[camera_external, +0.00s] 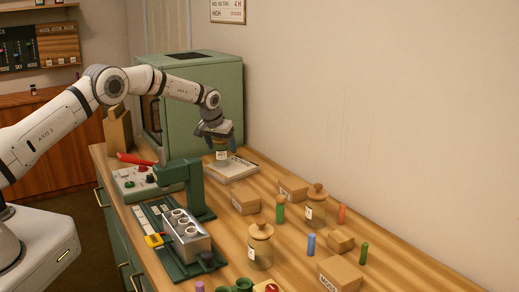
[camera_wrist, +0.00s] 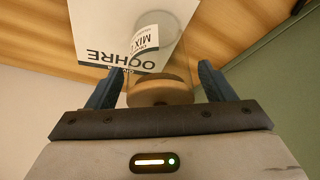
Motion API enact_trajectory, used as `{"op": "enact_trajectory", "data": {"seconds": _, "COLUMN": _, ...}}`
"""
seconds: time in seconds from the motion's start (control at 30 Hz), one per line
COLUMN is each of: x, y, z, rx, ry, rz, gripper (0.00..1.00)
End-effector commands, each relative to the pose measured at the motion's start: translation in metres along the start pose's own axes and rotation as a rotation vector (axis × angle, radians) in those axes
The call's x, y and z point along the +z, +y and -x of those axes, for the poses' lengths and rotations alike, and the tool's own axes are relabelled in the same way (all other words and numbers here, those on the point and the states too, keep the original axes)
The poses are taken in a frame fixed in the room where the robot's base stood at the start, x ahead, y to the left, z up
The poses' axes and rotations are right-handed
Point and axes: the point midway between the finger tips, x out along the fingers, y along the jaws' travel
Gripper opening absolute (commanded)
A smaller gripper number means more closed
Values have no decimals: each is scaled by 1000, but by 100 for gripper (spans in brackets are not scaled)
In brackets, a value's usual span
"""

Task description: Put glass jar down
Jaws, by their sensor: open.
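A glass jar with a round wooden lid (camera_wrist: 160,92) stands between my gripper's two blue fingers in the wrist view. In the outside view the glass jar (camera_external: 221,154) shows below the gripper with a white label, on a pale tray (camera_external: 243,175) at the back of the table. My gripper (camera_external: 217,137) is open around the jar's top, with a finger on each side; the fingers also show in the wrist view (camera_wrist: 158,82). A white card (camera_wrist: 95,32) reading OCHRE lies by the jar. The jar's upper part is hidden in the outside view.
A green cabinet (camera_external: 190,100) stands close behind the tray. A green press (camera_external: 185,185) and a metal block with several holes (camera_external: 186,236) are at the left. Two more lidded jars (camera_external: 261,246), (camera_external: 316,207), cardboard boxes (camera_external: 340,274) and coloured tubes crowd the right.

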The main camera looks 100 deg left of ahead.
Motion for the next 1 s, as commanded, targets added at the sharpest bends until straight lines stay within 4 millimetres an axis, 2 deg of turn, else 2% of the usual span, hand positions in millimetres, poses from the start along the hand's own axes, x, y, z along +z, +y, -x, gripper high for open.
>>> {"op": "enact_trajectory", "data": {"seconds": 0.27, "x": -2, "y": 0, "z": 8, "rx": 0, "ry": 2, "rz": 0, "gripper": 76}}
{"op": "enact_trajectory", "data": {"seconds": 0.37, "x": -2, "y": 0, "z": 23, "rx": 1, "ry": 3, "rz": 0, "gripper": 76}}
{"op": "enact_trajectory", "data": {"seconds": 0.7, "x": -1, "y": 1, "z": 92, "rx": 1, "ry": 4, "rz": 0, "gripper": 76}}
{"op": "enact_trajectory", "data": {"seconds": 0.83, "x": -1, "y": 0, "z": 111, "rx": 1, "ry": 2, "rz": 0, "gripper": 76}}
{"op": "enact_trajectory", "data": {"seconds": 1.0, "x": -1, "y": 0, "z": 122, "rx": 0, "ry": 0, "rz": 0, "gripper": 76}}
